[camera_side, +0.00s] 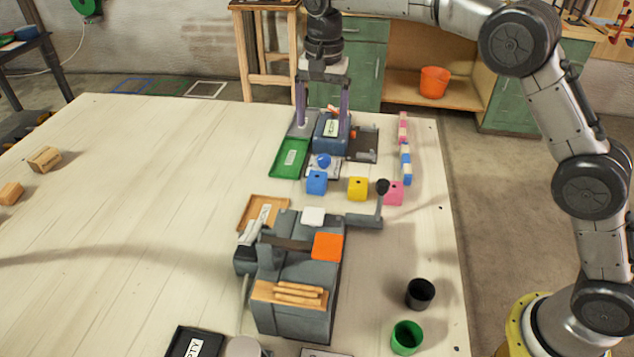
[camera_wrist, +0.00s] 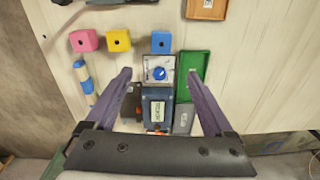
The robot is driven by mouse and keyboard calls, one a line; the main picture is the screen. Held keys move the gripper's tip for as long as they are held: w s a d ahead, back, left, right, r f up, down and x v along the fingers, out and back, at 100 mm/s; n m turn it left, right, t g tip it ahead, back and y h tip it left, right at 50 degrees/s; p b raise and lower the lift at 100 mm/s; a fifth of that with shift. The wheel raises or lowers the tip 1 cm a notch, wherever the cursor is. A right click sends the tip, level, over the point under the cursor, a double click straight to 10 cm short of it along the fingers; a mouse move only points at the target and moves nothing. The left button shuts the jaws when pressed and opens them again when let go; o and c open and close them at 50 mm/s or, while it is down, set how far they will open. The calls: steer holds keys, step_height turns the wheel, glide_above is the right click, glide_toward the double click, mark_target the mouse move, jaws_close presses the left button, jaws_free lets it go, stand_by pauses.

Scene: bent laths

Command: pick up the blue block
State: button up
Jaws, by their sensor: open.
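The blue block (camera_side: 316,182) is a small cube with a dark hole in its face, standing on the pale table at the left end of a row with a yellow and a pink block. It also shows in the wrist view (camera_wrist: 161,42), at the right end of that row, ahead of my fingertips. My gripper (camera_side: 322,122) points down, its purple fingers wide apart over the blue machine behind the row. It is open, with nothing held between the fingertips in the wrist view (camera_wrist: 160,74). The gripper is apart from the blue block.
The yellow block (camera_side: 357,188) and pink block (camera_side: 393,193) stand to the right. A panel with a blue knob (camera_side: 323,161) sits just behind the blue block. A green tray (camera_side: 290,157) lies left. A grey machine (camera_side: 295,300) stands in front. The table's left is mostly clear.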

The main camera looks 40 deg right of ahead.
mark_target(317, 176)
steer(key=f, duration=1)
steer(key=a+f, duration=0.1)
steer(key=f, duration=0.4)
steer(key=shift+f, duration=0.25)
jaws_close()
